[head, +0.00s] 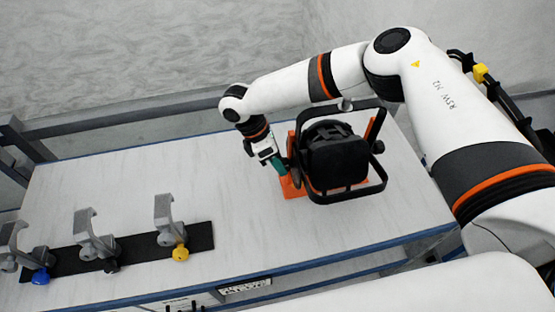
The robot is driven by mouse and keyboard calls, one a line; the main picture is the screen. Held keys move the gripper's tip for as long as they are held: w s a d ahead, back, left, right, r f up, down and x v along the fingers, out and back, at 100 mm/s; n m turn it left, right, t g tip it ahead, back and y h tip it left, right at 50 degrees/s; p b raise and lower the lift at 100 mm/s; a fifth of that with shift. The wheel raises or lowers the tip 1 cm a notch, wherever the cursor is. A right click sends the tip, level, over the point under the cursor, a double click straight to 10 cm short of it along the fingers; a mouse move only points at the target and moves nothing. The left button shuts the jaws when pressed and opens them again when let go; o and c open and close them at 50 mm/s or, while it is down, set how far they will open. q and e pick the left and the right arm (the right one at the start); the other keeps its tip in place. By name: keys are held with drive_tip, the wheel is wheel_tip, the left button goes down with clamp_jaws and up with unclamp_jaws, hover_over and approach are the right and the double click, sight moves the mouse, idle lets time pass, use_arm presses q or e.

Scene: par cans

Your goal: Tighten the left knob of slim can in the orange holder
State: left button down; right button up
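The slim can (338,158) is a black lamp with a square frame around its front. It stands in the orange holder (292,188) on the right half of the table. A dark knob (378,147) shows on its right side. My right gripper (277,164) is at the can's left side, where the left knob is hidden by the fingers. Green shows at the fingertips, close against the can's side. I cannot tell whether the fingers are closed on the knob. My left gripper is out of view.
The white table (150,185) has blue edges. A black strip (135,250) at its front left carries several grey clamps with a blue knob (41,276), a black knob (111,265) and a yellow knob (181,253). The table's back left is clear.

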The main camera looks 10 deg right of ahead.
drive_tip(key=shift+c, duration=1)
drive_tip(key=shift+s+f+m+t+h+p, duration=0.25)
drive_tip(key=shift+m+t+p, duration=0.3)
drive_tip(key=shift+t, duration=2.2)
drive_tip(key=shift+s+f+m+t+h+p, duration=0.3)
drive_tip(key=shift+m+t, duration=0.4)
drive_tip(key=shift+t, duration=2)
drive_tip(key=shift+s+f+m+t+h+p, duration=0.1)
drive_tip(key=shift+s+m+t+h+p, duration=0.3)
drive_tip(key=shift+t, duration=2.35)
drive_tip(key=shift+m, duration=0.35)
drive_tip(key=o, duration=1)
drive_tip(key=shift+y, duration=0.25)
